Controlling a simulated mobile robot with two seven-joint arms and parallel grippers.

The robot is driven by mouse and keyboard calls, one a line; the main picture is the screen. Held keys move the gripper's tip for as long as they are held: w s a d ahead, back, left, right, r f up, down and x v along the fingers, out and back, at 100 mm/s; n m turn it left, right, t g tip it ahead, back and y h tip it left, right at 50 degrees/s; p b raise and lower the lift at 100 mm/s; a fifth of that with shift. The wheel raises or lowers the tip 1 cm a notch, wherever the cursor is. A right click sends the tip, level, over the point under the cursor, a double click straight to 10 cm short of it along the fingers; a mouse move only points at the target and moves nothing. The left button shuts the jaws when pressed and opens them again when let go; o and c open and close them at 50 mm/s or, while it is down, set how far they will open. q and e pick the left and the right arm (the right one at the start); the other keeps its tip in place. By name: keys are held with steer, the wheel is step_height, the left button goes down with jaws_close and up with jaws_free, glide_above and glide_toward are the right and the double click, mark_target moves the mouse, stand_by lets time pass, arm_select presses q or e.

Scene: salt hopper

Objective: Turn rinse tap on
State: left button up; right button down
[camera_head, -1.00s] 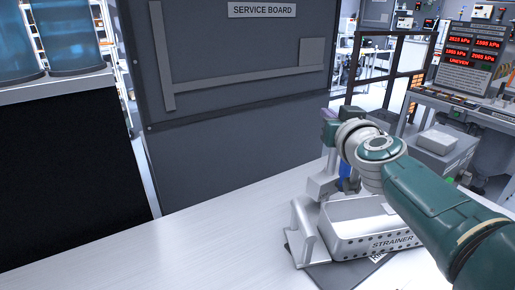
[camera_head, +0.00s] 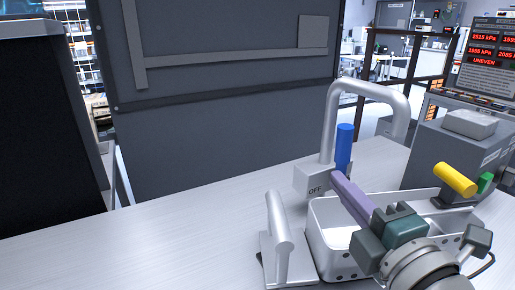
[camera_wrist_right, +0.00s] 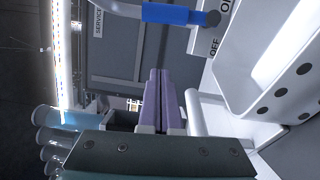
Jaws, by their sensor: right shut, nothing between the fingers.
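The rinse tap is a grey arched pipe (camera_head: 333,110) rising from a block marked OFF (camera_head: 314,184). Its blue lever (camera_head: 344,146) stands upright beside the pipe. In the right wrist view the lever (camera_wrist_right: 175,14) shows at the top, near ON and OFF labels. My right gripper (camera_head: 340,180) has its purple fingers closed together and empty. The fingertips are close to the lever's lower part in the head view; I cannot tell whether they touch. In the right wrist view the fingers (camera_wrist_right: 159,75) appear apart from the lever. My left gripper is not in view.
A pale perforated strainer (camera_head: 322,245) lies under my right gripper, with a grey handle-like bar (camera_head: 277,225) to its left. A yellow cylinder (camera_head: 455,179) and green piece (camera_head: 486,182) are at right. The counter's left part (camera_head: 170,240) is clear.

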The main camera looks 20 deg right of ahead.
mark_target(351, 143)
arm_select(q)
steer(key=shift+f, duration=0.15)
arm_select(e)
steer(key=w+d, duration=0.5)
steer(key=w, duration=0.2)
steer(key=shift+d+r, duration=0.15)
steer(key=shift+r, duration=0.05)
steer(key=d+m+p, duration=0.1)
steer(key=d+r+m+p, duration=0.1)
steer(key=shift+w+r+m+g+p, duration=0.1)
steer(key=shift+r+m+g+p, duration=0.05)
steer(key=shift+m+g+p, duration=0.2)
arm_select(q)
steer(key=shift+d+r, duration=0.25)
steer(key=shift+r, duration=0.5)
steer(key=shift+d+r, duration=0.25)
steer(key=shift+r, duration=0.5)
arm_select(e)
steer(key=shift+d, duration=0.6)
